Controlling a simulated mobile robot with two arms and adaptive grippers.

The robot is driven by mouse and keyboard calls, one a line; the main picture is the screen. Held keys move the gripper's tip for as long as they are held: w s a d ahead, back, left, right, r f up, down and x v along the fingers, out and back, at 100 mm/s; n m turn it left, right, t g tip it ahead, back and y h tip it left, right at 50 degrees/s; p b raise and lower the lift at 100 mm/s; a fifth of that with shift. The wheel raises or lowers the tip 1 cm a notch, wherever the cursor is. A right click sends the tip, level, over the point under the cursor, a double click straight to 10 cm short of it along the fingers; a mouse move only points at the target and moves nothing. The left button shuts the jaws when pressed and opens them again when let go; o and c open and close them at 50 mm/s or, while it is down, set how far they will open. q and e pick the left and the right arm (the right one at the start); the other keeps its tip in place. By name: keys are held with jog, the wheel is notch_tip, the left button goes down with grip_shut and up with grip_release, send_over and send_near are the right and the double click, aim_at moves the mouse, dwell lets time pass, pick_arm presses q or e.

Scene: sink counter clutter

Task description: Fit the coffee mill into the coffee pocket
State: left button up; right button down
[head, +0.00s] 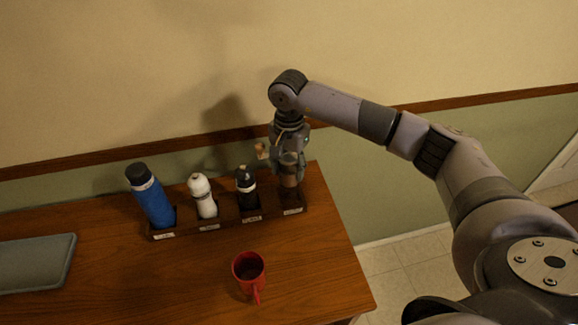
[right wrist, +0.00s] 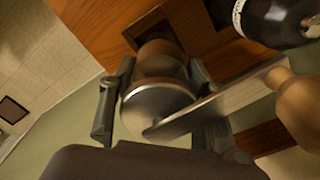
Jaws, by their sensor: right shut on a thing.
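The coffee mill has a brown body (head: 289,181), a round metal top (right wrist: 155,108) and a crank with a wooden knob (head: 262,150). My right gripper (head: 288,160) points down and is shut on it, with one finger on each side in the right wrist view (right wrist: 157,98). The mill is over the rightmost pocket of the wooden rack (head: 183,229), its lower end at pocket height. The gripper partly hides it, and I cannot tell how deep it sits. That pocket has a white label (head: 292,211). My left gripper is not in view.
The rack also holds a blue bottle (head: 153,203), a white mill (head: 203,198) and a black mill (head: 246,190), which stands just left of the coffee mill. A red mug (head: 248,268) stands in front. A grey tray (head: 35,263) lies at left. The wall is close behind.

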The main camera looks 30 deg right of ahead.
aim_at(289, 177)
jog(key=shift+f+b, duration=1.75)
jog(key=shift+f, duration=0.15)
jog(key=c, duration=0.8)
grip_release()
notch_tip(289, 177, up, 12)
